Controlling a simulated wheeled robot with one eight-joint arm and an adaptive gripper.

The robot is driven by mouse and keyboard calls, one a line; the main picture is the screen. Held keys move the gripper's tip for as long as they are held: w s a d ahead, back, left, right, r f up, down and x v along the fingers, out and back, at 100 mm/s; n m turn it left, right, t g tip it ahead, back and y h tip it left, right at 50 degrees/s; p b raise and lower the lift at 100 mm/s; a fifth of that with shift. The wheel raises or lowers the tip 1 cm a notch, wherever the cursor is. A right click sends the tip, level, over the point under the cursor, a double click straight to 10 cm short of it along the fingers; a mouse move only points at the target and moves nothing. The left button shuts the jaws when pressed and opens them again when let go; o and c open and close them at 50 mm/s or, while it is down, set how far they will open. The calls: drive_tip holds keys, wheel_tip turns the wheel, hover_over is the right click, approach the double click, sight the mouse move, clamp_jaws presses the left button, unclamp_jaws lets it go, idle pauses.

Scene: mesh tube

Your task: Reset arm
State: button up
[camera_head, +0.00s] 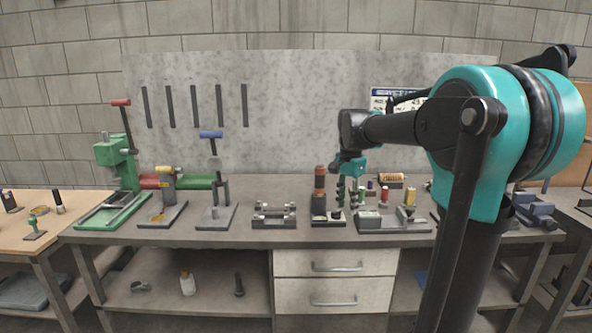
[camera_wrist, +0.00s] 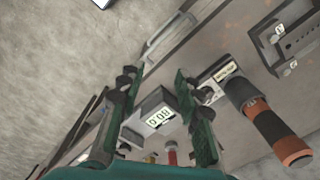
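My arm reaches from the right over the workbench (camera_head: 245,240) in the head view. My gripper (camera_head: 347,192) points down above the bench, just right of an upright tool with an orange-brown grip (camera_head: 320,180). In the wrist view my gripper (camera_wrist: 155,76) has its two dark green fingers apart, with nothing held between them. A small device with a numeric display (camera_wrist: 158,119) shows beyond the fingers, on the bench. The orange-and-black grip (camera_wrist: 270,130) shows to the right of the fingers.
A grey fixture (camera_head: 273,216) sits left of the upright tool. Lever presses, one green (camera_head: 115,155) and one blue-handled (camera_head: 212,170), stand further left. Drawers (camera_head: 335,264) are below.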

drive_tip(key=s+d+f+n+t, duration=0.1)
drive_tip(key=s+f+n, duration=0.4)
drive_tip(key=s+f, duration=0.6)
drive_tip(key=s+d+f+n+t, duration=0.2)
drive_tip(key=s+f+n, duration=0.4)
drive_tip(key=s+f, duration=0.4)
drive_tip(key=shift+s+d+f+t, duration=0.25)
drive_tip(key=shift+s+f+t, duration=0.1)
drive_tip(key=shift+f+t, duration=0.15)
